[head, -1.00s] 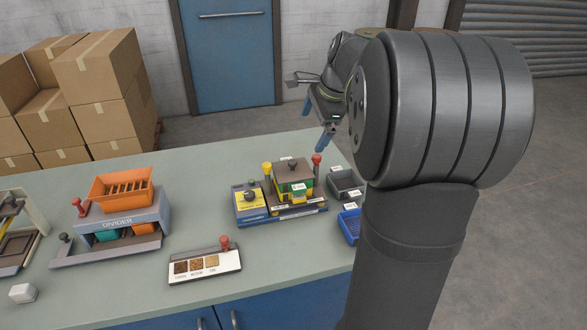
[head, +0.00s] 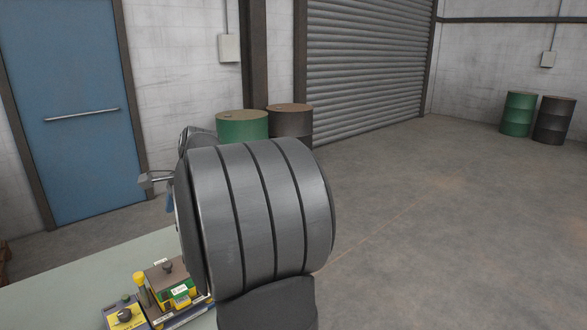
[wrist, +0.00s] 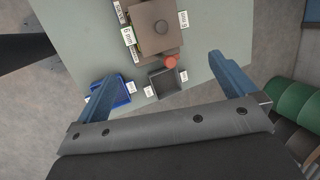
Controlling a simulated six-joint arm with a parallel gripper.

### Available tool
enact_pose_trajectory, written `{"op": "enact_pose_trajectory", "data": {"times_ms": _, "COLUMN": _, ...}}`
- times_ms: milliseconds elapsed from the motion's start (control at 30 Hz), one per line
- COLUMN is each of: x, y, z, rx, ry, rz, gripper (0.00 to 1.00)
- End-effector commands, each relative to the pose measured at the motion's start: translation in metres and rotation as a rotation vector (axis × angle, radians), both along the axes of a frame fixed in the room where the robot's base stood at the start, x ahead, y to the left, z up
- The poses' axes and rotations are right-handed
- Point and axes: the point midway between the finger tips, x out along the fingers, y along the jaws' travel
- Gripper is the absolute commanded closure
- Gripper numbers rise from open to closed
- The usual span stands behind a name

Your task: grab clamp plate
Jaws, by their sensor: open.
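The brown square plate with a round knob, which looks like the clamp plate, shows at the top of the wrist view (wrist: 148,40). It sits on top of a yellow and green fixture on the bench, seen at the bottom left of the head view (head: 155,274). My gripper (wrist: 162,68) is open and empty, its two blue fingers wide apart. It is above the bench, with the plate beyond the fingertips and not between them. In the head view my own arm hides most of the gripper.
A red knob (wrist: 170,62) stands beside the plate. A grey bin (wrist: 167,84) and a blue bin (wrist: 122,93) lie near the bench edge. A yellow-topped block with a dark knob (head: 124,316) is left of the fixture. Drums (head: 242,127) stand on the floor beyond.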

Motion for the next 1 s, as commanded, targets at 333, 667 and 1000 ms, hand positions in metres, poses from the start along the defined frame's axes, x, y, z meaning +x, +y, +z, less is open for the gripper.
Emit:
{"op": "enact_pose_trajectory", "data": {"times_ms": 333, "x": 0.0, "y": 0.003, "z": 0.0, "rx": -0.016, "ry": -0.024, "rz": 0.074, "gripper": 0.0}}
{"op": "enact_pose_trajectory", "data": {"times_ms": 667, "x": 0.005, "y": 0.021, "z": 0.003, "rx": -0.142, "ry": -0.214, "rz": 0.721, "gripper": 0.0}}
{"op": "enact_pose_trajectory", "data": {"times_ms": 1000, "x": 0.01, "y": 0.041, "z": 0.007, "rx": -0.243, "ry": -0.391, "rz": 1.489, "gripper": 0.0}}
